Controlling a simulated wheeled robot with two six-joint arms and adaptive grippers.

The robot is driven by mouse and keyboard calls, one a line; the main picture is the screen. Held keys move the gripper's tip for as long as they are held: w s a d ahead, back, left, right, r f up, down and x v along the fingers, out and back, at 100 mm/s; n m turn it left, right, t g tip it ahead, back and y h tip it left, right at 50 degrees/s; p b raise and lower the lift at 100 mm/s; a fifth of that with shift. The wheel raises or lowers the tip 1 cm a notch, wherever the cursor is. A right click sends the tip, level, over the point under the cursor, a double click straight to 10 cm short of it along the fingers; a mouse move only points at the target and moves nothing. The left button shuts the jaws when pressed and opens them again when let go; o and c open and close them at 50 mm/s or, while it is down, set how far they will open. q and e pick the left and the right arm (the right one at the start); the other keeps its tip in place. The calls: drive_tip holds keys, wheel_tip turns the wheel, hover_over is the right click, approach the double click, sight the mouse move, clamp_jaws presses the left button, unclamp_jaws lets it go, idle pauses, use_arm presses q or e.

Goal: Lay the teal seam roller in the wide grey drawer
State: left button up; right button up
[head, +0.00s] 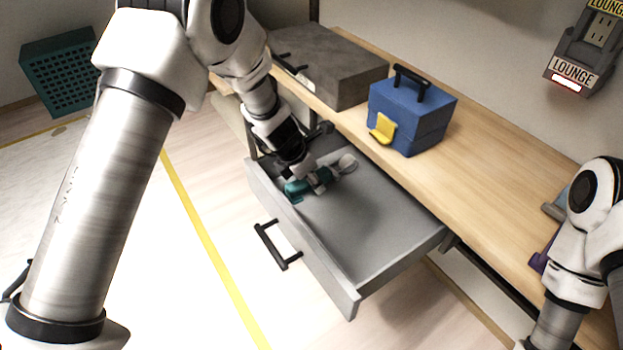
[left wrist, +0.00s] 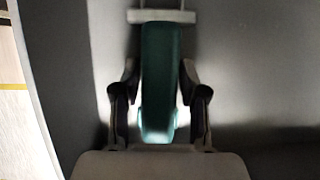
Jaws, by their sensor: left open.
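The teal seam roller (head: 294,189) is inside the open wide grey drawer (head: 375,232), near its left end, with its pale roller end (head: 347,163) pointing toward the worktop. It appears to lie on the drawer floor. My left gripper (head: 316,180) is low over the roller and partly hides its middle. In the left wrist view, the teal handle (left wrist: 160,70) lies between the two open fingers of my left gripper (left wrist: 160,103), with a gap on each side. My right arm shows at the right edge, but its gripper is not in view.
The drawer is pulled out below a wooden worktop (head: 480,160). On the worktop stand a blue toolbox (head: 405,120) with a yellow latch and a dark grey case (head: 335,65). A teal crate (head: 62,72) stands at the far left. The drawer's right part is empty.

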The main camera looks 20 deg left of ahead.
use_arm(q)
drive_tip(key=shift+r, duration=0.15)
drive_tip(key=p+v, duration=0.5)
drive_tip(key=v, duration=0.7)
drive_tip(key=shift+r, duration=0.1)
